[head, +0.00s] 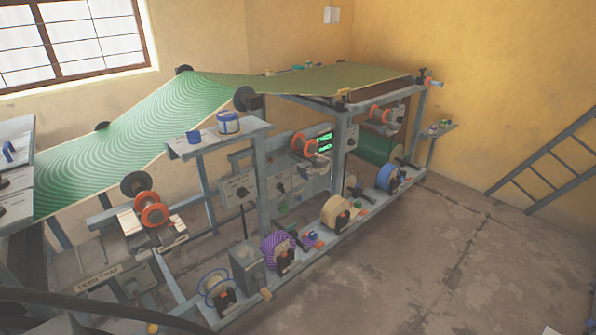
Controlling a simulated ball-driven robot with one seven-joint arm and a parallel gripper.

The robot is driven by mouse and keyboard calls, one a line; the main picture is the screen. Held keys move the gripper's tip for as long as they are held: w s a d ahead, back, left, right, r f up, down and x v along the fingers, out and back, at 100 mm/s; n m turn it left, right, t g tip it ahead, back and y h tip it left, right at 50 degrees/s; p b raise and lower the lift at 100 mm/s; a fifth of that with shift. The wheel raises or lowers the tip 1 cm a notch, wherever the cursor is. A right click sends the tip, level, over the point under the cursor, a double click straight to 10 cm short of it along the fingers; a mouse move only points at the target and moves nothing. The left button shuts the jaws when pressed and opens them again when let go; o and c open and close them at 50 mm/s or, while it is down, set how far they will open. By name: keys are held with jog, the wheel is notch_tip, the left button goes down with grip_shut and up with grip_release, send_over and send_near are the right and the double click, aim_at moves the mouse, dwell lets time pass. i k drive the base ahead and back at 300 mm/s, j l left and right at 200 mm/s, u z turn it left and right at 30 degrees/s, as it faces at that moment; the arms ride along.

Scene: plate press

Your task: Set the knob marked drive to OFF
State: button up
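The plate press (340,150) fills the left and middle of the head view. Several control panels with dark knobs sit on its frame. One panel (240,189) and another panel (280,186) are side by side below the middle of the press. My gripper is not in view.
A green patterned sheet (140,128) slopes across the top of the press. Purple (275,250), tan (337,212) and blue (387,177) spools line the lower front rail. A ladder (550,165) leans at the right. The concrete floor (440,255) in front is clear.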

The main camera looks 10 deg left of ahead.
aim_at(281, 186)
jog(key=i+l+u, duration=0.15)
jog(key=i, duration=0.4)
jog(key=i+l+u, duration=0.1)
jog(key=i+l, duration=0.15)
jog(key=i, duration=0.3)
jog(key=i+l+u, duration=0.15)
jog(key=i, duration=0.4)
jog(key=i+l+u, duration=0.15)
jog(key=i+l, duration=0.3)
